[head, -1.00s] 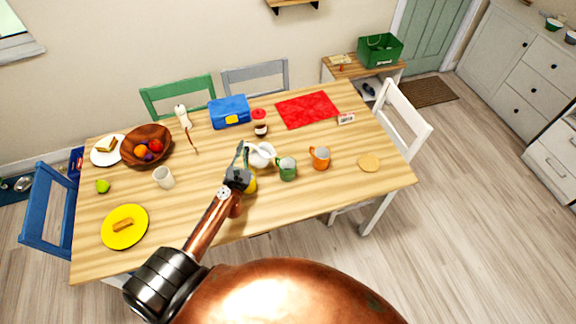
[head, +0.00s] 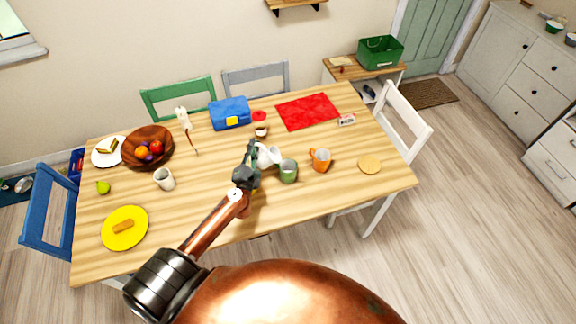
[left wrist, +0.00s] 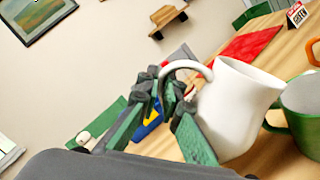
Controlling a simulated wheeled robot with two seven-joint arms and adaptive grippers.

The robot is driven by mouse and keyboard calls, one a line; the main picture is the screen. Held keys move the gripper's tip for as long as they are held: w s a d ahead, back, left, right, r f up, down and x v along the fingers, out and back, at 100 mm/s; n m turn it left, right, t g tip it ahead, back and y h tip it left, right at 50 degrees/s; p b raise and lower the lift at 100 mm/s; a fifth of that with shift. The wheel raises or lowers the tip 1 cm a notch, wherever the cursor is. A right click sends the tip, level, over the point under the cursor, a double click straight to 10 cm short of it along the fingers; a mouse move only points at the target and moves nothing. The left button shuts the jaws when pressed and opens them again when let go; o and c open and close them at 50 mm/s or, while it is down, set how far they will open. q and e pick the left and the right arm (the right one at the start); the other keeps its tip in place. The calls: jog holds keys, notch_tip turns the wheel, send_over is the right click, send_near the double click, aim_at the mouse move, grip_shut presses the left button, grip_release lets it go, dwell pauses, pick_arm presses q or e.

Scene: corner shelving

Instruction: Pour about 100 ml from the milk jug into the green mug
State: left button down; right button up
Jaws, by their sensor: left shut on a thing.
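The white milk jug (head: 268,156) is beside my left gripper (head: 251,152) in the head view. In the left wrist view the jug (left wrist: 235,110) fills the right middle, its handle between the fingers of my left gripper (left wrist: 172,100), which is shut on it. The green mug (head: 288,172) stands just right of the jug in the head view. In the left wrist view part of the green mug (left wrist: 303,108) shows at the right edge, close to the jug's spout side. The insides of jug and mug are not clear. My right gripper is out of view.
An orange mug (head: 320,160) stands right of the green mug. A red-lidded jar (head: 260,130) is behind the jug. A blue box (head: 230,113) and a red mat (head: 307,111) lie farther back.

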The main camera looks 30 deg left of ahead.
aim_at(260, 145)
pick_arm(q)
jog(key=shift+w+d+r+m, duration=0.1)
jog(key=shift+d+r+m, duration=0.15)
jog(key=shift+r+m, duration=0.2)
jog(key=shift+w+d+r+m+p, duration=0.1)
jog(key=shift+d+r+m+p, duration=0.3)
jog(key=shift+r+m, duration=0.15)
jog(key=shift+d+r, duration=0.1)
jog(key=shift+w+d+r+m, duration=0.3)
jog(key=shift+d+r+m, duration=0.3)
jog(key=shift+m, duration=0.5)
dwell(0.9)
jog(key=shift+w+d+r+m+p, duration=0.2)
jog(key=shift+d+m+p, duration=0.15)
jog(key=shift+p, duration=0.25)
jog(key=shift+w+d+r+m+p, duration=0.15)
jog(key=shift+d+m+p, duration=0.1)
jog(key=shift+d+p, duration=0.3)
